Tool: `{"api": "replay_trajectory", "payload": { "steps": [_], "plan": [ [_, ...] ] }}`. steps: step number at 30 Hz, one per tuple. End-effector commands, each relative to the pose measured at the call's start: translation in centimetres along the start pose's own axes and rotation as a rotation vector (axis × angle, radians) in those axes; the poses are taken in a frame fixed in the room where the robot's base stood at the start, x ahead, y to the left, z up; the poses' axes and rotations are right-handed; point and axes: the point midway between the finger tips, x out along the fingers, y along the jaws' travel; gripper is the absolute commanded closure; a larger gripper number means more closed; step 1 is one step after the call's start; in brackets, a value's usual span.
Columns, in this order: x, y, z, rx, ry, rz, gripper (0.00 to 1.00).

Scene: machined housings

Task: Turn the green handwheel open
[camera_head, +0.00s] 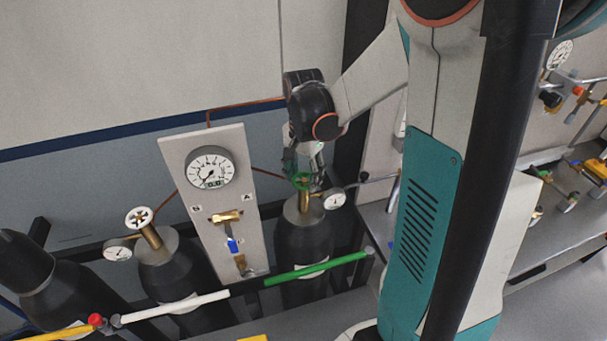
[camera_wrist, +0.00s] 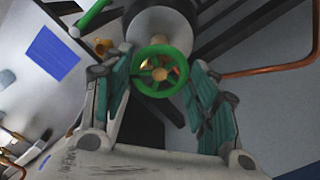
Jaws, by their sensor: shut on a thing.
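The green handwheel (camera_head: 302,182) sits on top of the dark cylinder (camera_head: 303,246) right of the gauge panel. My gripper (camera_head: 304,164) comes down on it from above, and partly hides it in the head view. In the wrist view the green handwheel (camera_wrist: 160,50) lies between the two teal finger pads of my gripper (camera_wrist: 158,72), which close on opposite sides of its rim. Its spokes and brass hub show. How far it is turned cannot be told.
A small gauge (camera_head: 334,199) sticks out right of the valve. The panel (camera_head: 230,196) with a large dial (camera_head: 210,168) stands left. A cylinder with a white handwheel (camera_head: 139,217) is further left. A green bar (camera_head: 316,269) crosses in front of the cylinder.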

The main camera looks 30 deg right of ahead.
Motion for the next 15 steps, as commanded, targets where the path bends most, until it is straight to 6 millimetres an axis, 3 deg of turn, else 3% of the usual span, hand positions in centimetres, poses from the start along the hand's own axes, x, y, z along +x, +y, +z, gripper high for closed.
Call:
{"api": "replay_trajectory", "payload": {
  "steps": [15],
  "plan": [
    [0.11, 0.07, -0.03, -0.453, 0.000, -0.001, 0.70]
  ]
}}
